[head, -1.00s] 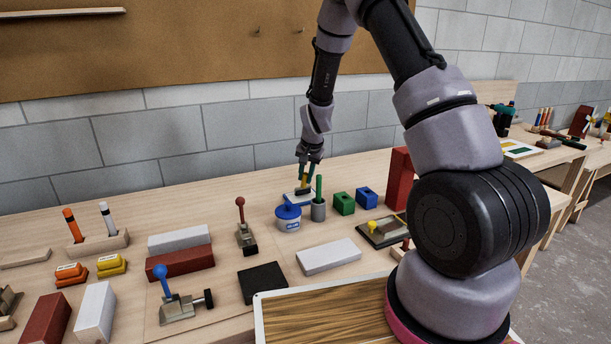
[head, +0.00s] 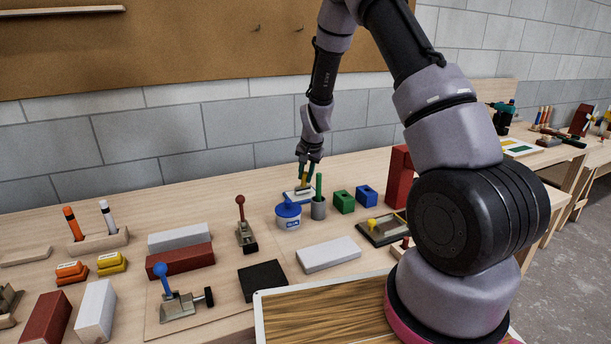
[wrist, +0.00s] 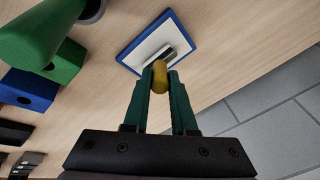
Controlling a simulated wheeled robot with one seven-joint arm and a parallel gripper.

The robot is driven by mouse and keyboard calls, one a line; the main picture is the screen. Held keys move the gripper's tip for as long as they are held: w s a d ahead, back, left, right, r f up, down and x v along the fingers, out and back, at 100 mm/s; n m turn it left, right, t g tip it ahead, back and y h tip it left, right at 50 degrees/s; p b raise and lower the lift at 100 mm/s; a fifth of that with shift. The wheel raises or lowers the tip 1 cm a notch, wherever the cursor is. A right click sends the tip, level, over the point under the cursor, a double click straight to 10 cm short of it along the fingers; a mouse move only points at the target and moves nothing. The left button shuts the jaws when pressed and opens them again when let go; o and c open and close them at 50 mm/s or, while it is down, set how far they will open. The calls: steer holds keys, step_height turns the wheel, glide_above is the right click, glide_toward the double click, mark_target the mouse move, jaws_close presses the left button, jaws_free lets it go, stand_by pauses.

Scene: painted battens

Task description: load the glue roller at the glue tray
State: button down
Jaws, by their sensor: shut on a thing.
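My gripper (wrist: 160,82) is shut on the yellow handle of the glue roller (wrist: 161,70). The roller points down, and its small pale head lies over the white inside of the glue tray. The tray (wrist: 173,18) is shallow with a blue rim. In the wrist view the head appears within the rim; I cannot tell for sure whether it touches the tray floor. In the head view my gripper (head: 307,168) is above the tray (head: 288,195) near the back of the bench, and the tray is partly hidden by the glue pot.
A blue-lidded glue pot (head: 289,217) and a grey cup (head: 318,208) with a green handle stand close in front of the tray. Green (head: 344,202) and blue (head: 366,196) blocks stand to the right. Bare bench lies left of the tray; the block wall is behind.

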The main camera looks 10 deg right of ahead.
steer(key=shift+r, duration=3.45)
